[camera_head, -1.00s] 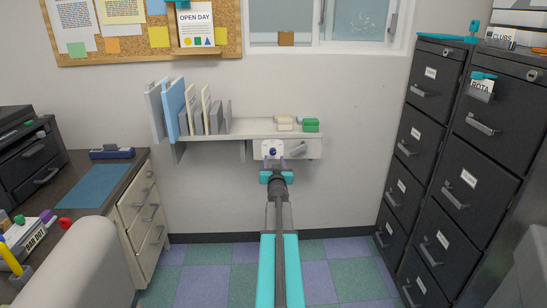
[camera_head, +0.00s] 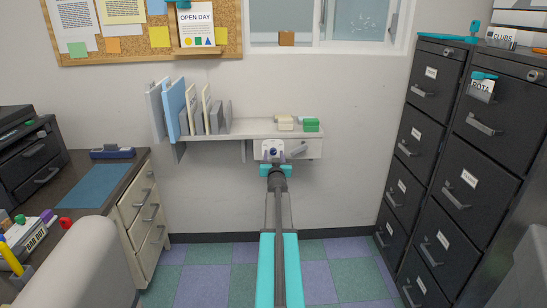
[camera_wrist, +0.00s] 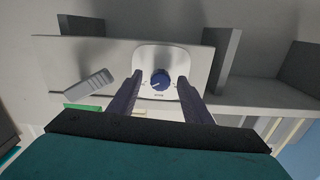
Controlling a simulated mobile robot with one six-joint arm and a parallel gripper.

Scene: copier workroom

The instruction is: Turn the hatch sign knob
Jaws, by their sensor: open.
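The hatch sign knob (camera_head: 273,152) is a small round blue knob on a white plate (camera_wrist: 173,58) with rounded corners, fixed to the front of the box under the wall shelf. In the wrist view the knob (camera_wrist: 160,79) has a pale pointer mark, and small marks surround it on the plate. My gripper (camera_head: 274,157) is at the plate. In the wrist view its two dark fingers (camera_wrist: 158,88) stand apart, one to each side of the knob. Gaps show between the fingers and the knob, and I cannot tell how far the tips are from the plate.
A grey lever handle (camera_head: 299,149) sits beside the plate, on the same box. The wall shelf (camera_head: 240,130) above carries upright files and green and cream blocks (camera_head: 311,125). Black filing cabinets (camera_head: 440,170) stand right; a desk (camera_head: 75,190) stands left. Wall below is clear.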

